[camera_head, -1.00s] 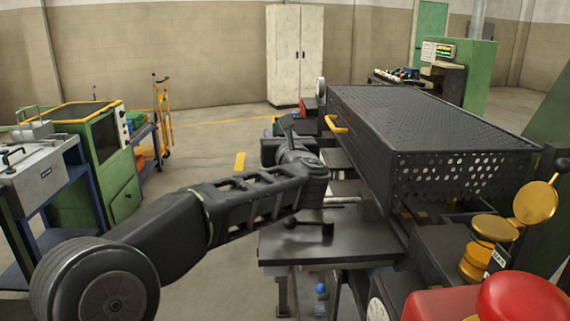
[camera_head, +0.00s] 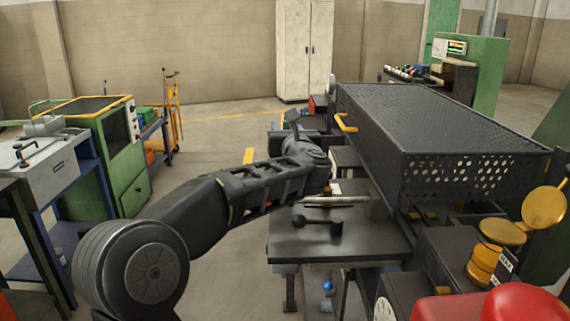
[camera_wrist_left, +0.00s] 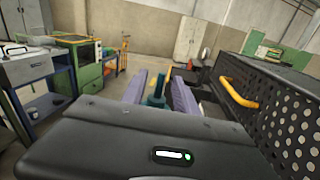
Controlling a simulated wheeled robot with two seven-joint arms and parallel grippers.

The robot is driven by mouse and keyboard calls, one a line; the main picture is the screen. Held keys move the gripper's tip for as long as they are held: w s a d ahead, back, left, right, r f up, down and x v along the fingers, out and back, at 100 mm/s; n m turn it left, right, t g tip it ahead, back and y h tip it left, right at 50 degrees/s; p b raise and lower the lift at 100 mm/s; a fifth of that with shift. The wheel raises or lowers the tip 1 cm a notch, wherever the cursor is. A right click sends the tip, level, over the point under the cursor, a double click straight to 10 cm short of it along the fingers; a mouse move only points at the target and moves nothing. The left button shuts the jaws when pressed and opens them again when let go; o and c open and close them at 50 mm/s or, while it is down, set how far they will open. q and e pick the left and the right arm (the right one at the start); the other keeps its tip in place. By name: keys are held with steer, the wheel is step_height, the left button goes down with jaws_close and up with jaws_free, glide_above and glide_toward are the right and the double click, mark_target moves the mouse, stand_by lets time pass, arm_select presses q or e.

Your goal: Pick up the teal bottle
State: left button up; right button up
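The teal bottle (camera_wrist_left: 157,88) shows in the left wrist view, upright between the two purple-grey fingers of my left gripper (camera_wrist_left: 159,86). Its lower part is hidden behind the dark gripper body. The fingers stand apart on either side of it; I cannot tell whether they touch it. In the head view my left gripper (camera_head: 292,122) is at the far end of the arm, largely hidden behind my wrist, and I cannot make out the bottle there. My right gripper is not in view.
A black perforated housing (camera_head: 430,120) with a yellow handle (camera_head: 346,123) stands close on the right. A dark table (camera_head: 350,246) lies below my forearm. A green machine (camera_head: 118,160) and workbench stand left. Open floor lies between, before the white cabinet (camera_head: 304,50).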

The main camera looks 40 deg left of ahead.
arm_select(q)
steer(key=p+x, duration=0.1)
steer(key=x, duration=0.2)
steer(key=shift+w+a, duration=0.2)
steer(key=shift+w, duration=0.05)
steer(key=shift+c, duration=0.3)
jaws_close()
stand_by(1.2)
